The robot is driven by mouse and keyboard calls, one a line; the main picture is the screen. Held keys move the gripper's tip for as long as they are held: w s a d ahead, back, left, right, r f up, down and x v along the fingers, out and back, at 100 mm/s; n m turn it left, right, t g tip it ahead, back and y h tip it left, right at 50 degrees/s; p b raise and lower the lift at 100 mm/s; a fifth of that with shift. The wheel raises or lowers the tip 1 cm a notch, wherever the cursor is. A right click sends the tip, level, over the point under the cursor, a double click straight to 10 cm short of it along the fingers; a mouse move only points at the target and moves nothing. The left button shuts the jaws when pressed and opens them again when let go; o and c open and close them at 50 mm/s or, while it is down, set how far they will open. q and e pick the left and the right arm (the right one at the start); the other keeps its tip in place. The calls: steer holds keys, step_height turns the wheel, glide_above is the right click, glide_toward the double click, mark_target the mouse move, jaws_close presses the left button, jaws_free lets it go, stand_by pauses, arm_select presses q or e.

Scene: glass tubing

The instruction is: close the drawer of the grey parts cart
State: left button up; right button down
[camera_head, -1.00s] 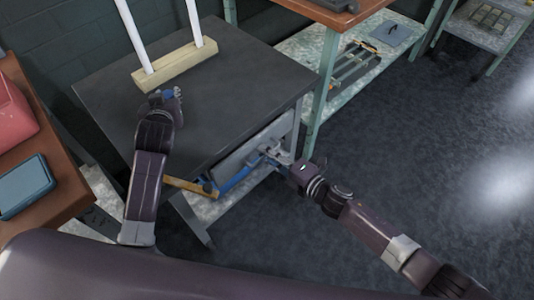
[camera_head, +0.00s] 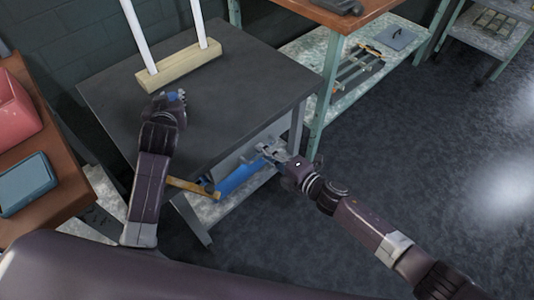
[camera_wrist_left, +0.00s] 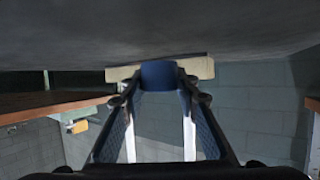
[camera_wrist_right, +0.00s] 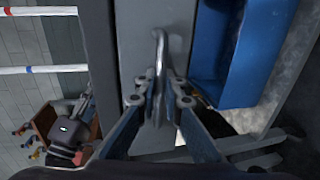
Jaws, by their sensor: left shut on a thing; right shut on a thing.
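The grey parts cart (camera_head: 120,75) stands in the middle, with a dark top. Its grey drawer front (camera_head: 235,155) is on the near right side, under the top edge; it also shows in the right wrist view (camera_wrist_right: 140,30). My right gripper (camera_head: 268,152) is at this front, its fingers shut on the metal drawer handle (camera_wrist_right: 161,60). How far the drawer stands out is hard to tell. My left gripper (camera_head: 172,97) is over the cart top, shut on a small blue thing (camera_wrist_left: 159,75), of which little shows.
A wooden block (camera_head: 180,66) with two upright white tubes stands on the cart top. A blue bin (camera_wrist_right: 245,50) is below the drawer. A workbench (camera_head: 345,22) with a lower shelf stands behind right. A red bin (camera_head: 12,105) and blue box (camera_head: 27,182) are left. The right floor is clear.

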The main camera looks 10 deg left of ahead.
arm_select(q)
steer(key=shift+a, duration=0.1)
arm_select(e)
steer(key=c, duration=2.3)
jaws_free()
steer(key=shift+w+a, duration=0.1)
steer(key=shift+c, duration=0.2)
steer(key=v, duration=1.2)
